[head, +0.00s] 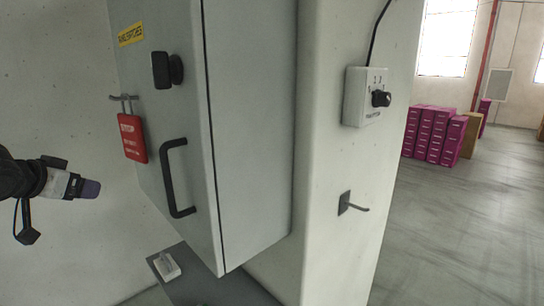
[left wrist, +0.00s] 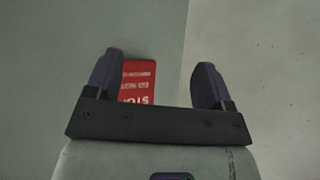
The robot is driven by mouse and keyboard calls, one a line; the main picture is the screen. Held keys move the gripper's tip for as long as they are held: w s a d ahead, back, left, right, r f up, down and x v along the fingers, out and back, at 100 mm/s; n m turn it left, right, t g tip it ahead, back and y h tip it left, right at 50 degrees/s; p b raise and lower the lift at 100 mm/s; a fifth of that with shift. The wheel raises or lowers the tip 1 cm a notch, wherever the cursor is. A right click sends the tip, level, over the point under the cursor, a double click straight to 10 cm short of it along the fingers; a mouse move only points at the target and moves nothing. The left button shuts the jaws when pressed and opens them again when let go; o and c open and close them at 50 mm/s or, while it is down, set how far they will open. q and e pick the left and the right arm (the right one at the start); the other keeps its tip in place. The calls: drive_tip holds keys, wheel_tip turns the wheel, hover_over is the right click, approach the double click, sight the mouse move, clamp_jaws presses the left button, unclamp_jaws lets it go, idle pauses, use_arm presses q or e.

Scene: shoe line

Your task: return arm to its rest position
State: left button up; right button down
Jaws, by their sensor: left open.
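My left gripper (head: 90,189) reaches in from the left edge in the head view, in front of the pale wall. It is apart from the grey cabinet and left of the red tag. In the left wrist view its two dark fingers (left wrist: 157,85) stand wide apart with nothing held between them. Part of a red tag with white print (left wrist: 138,78) shows behind the left finger and the gripper's bar. My right gripper is in neither view.
The grey cabinet (head: 255,130) has a black handle (head: 172,178), a black knob (head: 166,70) and a hanging red tag (head: 132,137). A white control box (head: 364,97) and a hook (head: 350,204) are on the pale pillar. Magenta boxes (head: 434,135) stand far right beyond open floor.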

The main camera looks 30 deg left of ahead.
use_arm(q)
drive_tip(key=w+d+f+m+t+y, duration=0.1)
drive_tip(key=w+d+f+m, duration=0.3)
drive_tip(key=d+f, duration=0.7)
drive_tip(key=w+d+f+m+t+y, duration=0.15)
drive_tip(key=d+f+m, duration=0.35)
drive_tip(key=d+f, duration=0.6)
drive_tip(key=s+d+f+n+g+h, duration=0.1)
drive_tip(key=s+d+f+g+h, duration=0.1)
drive_tip(key=s+d+f, duration=0.3)
drive_tip(key=s+d+f+g+h, duration=0.1)
drive_tip(key=s+d+f, duration=0.2)
drive_tip(key=f, duration=0.5)
drive_tip(key=s+d+f+n+g+h, duration=0.1)
drive_tip(key=s+d+f+g+h, duration=0.15)
drive_tip(key=d+f, duration=0.3)
drive_tip(key=s+d+f+n+g+h, duration=0.1)
drive_tip(key=s+d+f+g, duration=0.1)
drive_tip(key=s+f, duration=0.45)
drive_tip(key=s+d+f+n+g, duration=0.15)
drive_tip(key=s+f, duration=0.25)
drive_tip(key=s, duration=0.5)
wheel_tip(320, 180, up, 31)
drive_tip(key=p, duration=3)
drive_tip(key=shift+w+d+f+m+p, duration=0.2)
drive_tip(key=shift+w+d+m+p, duration=0.1)
drive_tip(key=shift+w+m+p, duration=0.1)
